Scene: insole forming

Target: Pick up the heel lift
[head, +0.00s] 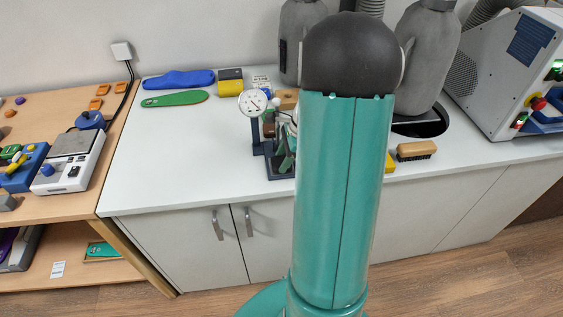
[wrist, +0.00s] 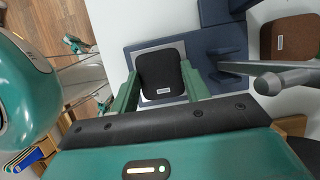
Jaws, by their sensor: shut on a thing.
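The heel lift (wrist: 161,76) is a black, rounded pad with a small pale label, seen in the wrist view. My gripper (wrist: 161,88) has its two green fingers on either side of the heel lift and is shut on it. The heel lift is over the grey plate of a dark blue stand (wrist: 134,52); I cannot tell whether it touches the plate. In the head view, my gripper (head: 286,152) shows beside the dial gauge (head: 253,103), and my arm hides most of that spot.
A brown pad (wrist: 293,38) lies beside the stand. A grey rod (wrist: 255,72) reaches close to my right finger. A wooden brush (head: 416,151) lies right of my arm. Blue (head: 179,80) and green (head: 174,99) insoles lie at the back left. The left front of the white counter (head: 180,160) is clear.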

